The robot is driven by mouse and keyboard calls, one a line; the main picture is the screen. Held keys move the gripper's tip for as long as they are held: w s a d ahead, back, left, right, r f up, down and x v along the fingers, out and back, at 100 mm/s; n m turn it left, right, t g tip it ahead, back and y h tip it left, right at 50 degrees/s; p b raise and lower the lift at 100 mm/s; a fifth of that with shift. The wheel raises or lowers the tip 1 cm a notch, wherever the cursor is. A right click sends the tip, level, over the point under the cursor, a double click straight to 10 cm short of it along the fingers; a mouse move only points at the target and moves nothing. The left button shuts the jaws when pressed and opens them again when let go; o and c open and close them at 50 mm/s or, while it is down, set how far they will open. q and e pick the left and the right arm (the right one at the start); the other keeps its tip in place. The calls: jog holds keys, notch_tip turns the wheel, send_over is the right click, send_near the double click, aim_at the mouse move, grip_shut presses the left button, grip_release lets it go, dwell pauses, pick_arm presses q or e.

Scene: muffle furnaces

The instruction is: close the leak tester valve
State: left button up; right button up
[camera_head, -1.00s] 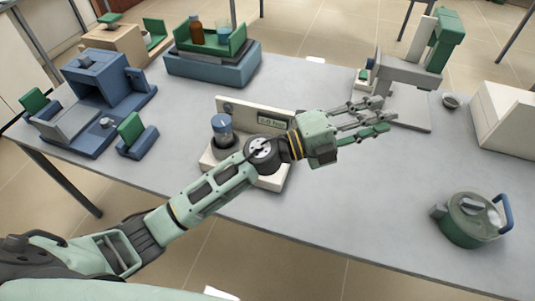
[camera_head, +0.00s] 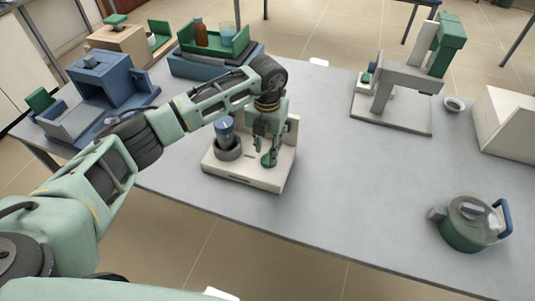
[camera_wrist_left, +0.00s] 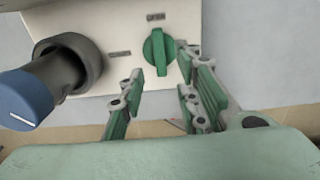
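The leak tester (camera_head: 245,178) is a cream box with a low base and an upright back panel at the table's front edge. A grey cup on it holds a blue-capped vial (camera_head: 224,130), which also shows at the left of the left wrist view (camera_wrist_left: 28,97). The valve is a green knob (camera_wrist_left: 158,53), its grip bar upright in the wrist view, in line with a small label above it. My left gripper (camera_head: 267,152) points down over the knob. Its open fingers (camera_wrist_left: 161,78) stand on either side, apart from the knob. My right gripper is not in view.
A green round canister with a blue handle (camera_head: 472,225) stands at the right front. A grey and green press (camera_head: 392,85) stands at the back right, a blue machine (camera_head: 105,80) at the left. The table between tester and canister is clear.

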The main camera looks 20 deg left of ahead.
aim_at(267, 159)
pick_arm(q)
jog(key=shift+f+p, duration=0.35)
jog(key=shift+f, duration=1.9)
jog(key=shift+c, duration=0.2)
grip_shut()
